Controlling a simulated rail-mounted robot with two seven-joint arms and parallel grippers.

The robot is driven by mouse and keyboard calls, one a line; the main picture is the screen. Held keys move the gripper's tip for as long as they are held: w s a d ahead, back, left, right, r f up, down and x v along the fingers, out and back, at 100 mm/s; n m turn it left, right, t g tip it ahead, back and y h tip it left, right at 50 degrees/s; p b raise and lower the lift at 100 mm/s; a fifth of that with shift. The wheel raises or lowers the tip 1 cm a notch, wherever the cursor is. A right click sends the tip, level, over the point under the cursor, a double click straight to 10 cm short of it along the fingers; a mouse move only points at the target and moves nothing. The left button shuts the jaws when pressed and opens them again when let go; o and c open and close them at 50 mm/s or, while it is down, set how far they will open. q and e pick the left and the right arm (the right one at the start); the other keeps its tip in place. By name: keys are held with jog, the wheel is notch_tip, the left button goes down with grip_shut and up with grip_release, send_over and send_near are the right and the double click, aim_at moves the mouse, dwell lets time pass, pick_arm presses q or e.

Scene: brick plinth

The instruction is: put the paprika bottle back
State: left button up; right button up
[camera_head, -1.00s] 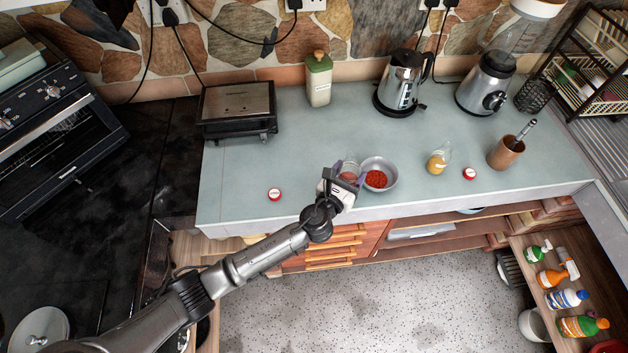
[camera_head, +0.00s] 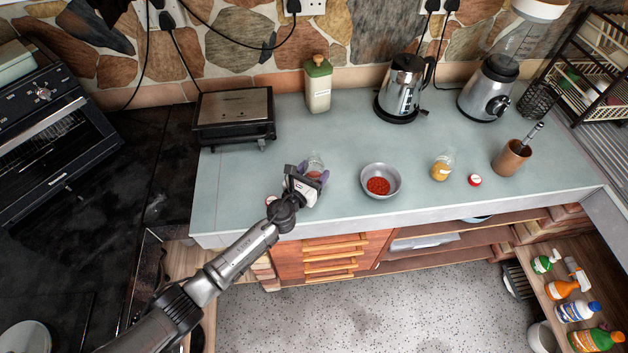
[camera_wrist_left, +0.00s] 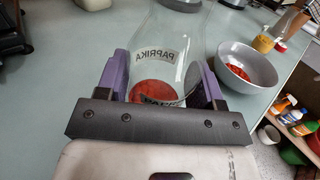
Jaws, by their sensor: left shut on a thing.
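The paprika bottle (camera_head: 316,163) is clear glass with red powder low inside. In the left wrist view the bottle (camera_wrist_left: 168,50) stands between the two purple fingers, and its PAPRIKA label shows. My left gripper (camera_head: 308,178) is shut on it, over the counter's front part. Whether the bottle touches the counter is hard to tell. A metal bowl (camera_head: 381,181) holding red powder stands to its right; the bowl also shows in the left wrist view (camera_wrist_left: 250,65). A red-and-white cap (camera_head: 270,200) is partly hidden behind my left arm. My right gripper is not in view.
A bottle of yellow spice (camera_head: 442,167) and another red cap (camera_head: 474,180) stand right of the bowl. A grill (camera_head: 234,116), a green-lidded canister (camera_head: 318,85), a kettle (camera_head: 402,88) and a blender (camera_head: 487,90) line the back. The counter's middle (camera_head: 340,130) is clear.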

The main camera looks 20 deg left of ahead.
aim_at(314, 179)
pick_arm(q)
notch_tip(314, 179, down, 3)
jog(key=shift+s+f+b, duration=0.1)
jog(key=shift+f+b, duration=0.05)
jog(key=shift+b, duration=0.75)
jog(key=shift+f, duration=0.2)
jog(key=o, duration=1)
jog(key=shift+r, duration=0.15)
